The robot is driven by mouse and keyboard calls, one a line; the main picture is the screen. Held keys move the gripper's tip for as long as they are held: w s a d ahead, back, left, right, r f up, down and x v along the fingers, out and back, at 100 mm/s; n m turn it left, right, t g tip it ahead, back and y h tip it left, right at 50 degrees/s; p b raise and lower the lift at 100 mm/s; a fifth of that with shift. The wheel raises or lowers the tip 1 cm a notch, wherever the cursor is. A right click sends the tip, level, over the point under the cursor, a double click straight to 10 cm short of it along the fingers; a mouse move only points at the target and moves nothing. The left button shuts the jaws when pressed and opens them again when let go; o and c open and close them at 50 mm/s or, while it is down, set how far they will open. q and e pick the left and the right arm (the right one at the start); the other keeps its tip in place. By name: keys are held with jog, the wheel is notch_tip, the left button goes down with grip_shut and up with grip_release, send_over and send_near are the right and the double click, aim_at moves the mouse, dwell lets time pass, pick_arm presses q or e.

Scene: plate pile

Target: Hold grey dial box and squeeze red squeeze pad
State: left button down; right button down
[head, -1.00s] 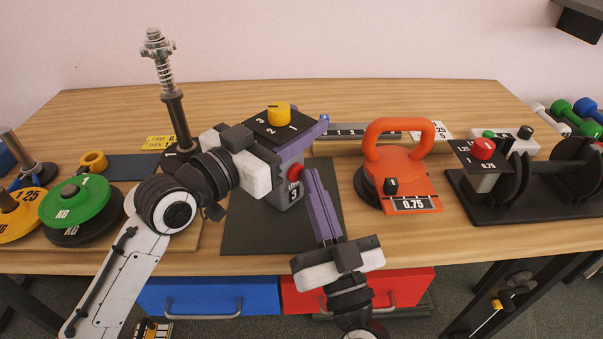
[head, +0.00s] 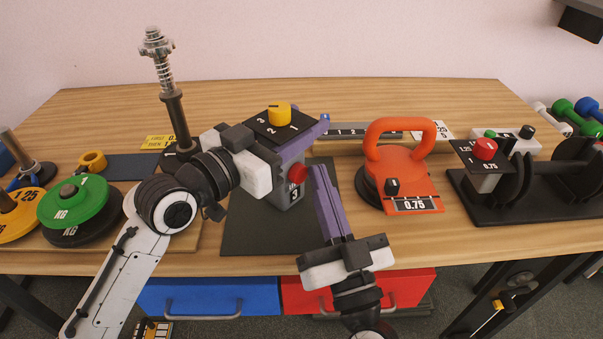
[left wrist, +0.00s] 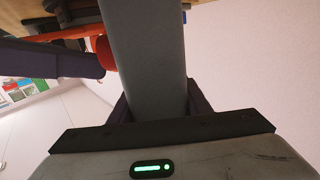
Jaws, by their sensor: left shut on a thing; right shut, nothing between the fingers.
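The grey dial box (head: 286,190) has a black top plate and a yellow dial (head: 279,113). It is above the dark mat, and I cannot tell whether it touches it. My left gripper (head: 300,142) is shut on the box; one purple finger shows along its far side. The left wrist view shows the grey box body (left wrist: 145,50) between the fingers. The red squeeze pad (head: 298,173) is on the box's right face, above a small label. It also shows in the left wrist view (left wrist: 104,54). My right gripper (head: 319,172) is shut and empty, just right of the pad, with a small gap.
A dark mat (head: 250,235) lies under the box. An orange handled device (head: 405,170) reading 0.75 stands to the right. A black rack (head: 530,205) stands far right.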

pick_arm(q)
jog(key=shift+r, duration=0.1)
pick_arm(e)
jog(key=shift+s+d+f, duration=0.15)
jog(key=shift+s+d, duration=0.3)
jog(key=shift+s, duration=0.3)
jog(key=shift+s+d+f, duration=0.1)
jog(key=shift+s+d, duration=0.35)
jog(key=shift+s, duration=0.3)
jog(key=shift+s+d+f, duration=0.15)
jog(key=shift+s+d, duration=0.3)
jog(key=shift+s, duration=0.3)
jog(key=shift+w, duration=0.1)
pick_arm(q)
jog(key=c, duration=0.9)
grip_release()
